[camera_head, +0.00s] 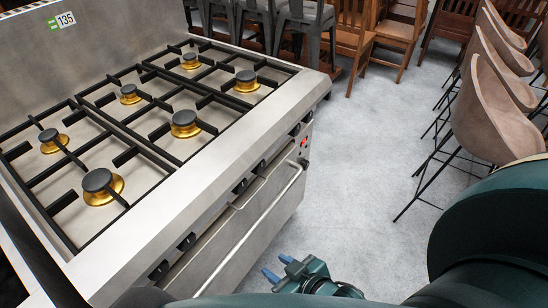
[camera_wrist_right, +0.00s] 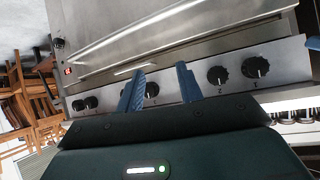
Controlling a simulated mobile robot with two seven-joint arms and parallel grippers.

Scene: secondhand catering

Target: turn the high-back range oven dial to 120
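The high-back range (camera_head: 200,215) stands at the left in the head view, its steel top carrying several burners. Black dials line its front panel; one dial (camera_wrist_right: 152,89) appears between my right gripper's fingers in the right wrist view, with others on either side. I cannot tell which is the oven dial, or read its setting. My right gripper (camera_head: 278,267) is in front of the range at the bottom of the head view. Its blue fingers (camera_wrist_right: 160,69) are apart, pointing at the panel. Contact with the dial is not clear. My left gripper is not in view.
An oven handle bar (camera_head: 255,222) sticks out along the range front. A small red display (camera_head: 304,141) is near its far end. Brown stools (camera_head: 490,110) stand at the right and wooden chairs (camera_head: 400,30) at the back. Grey floor between is clear.

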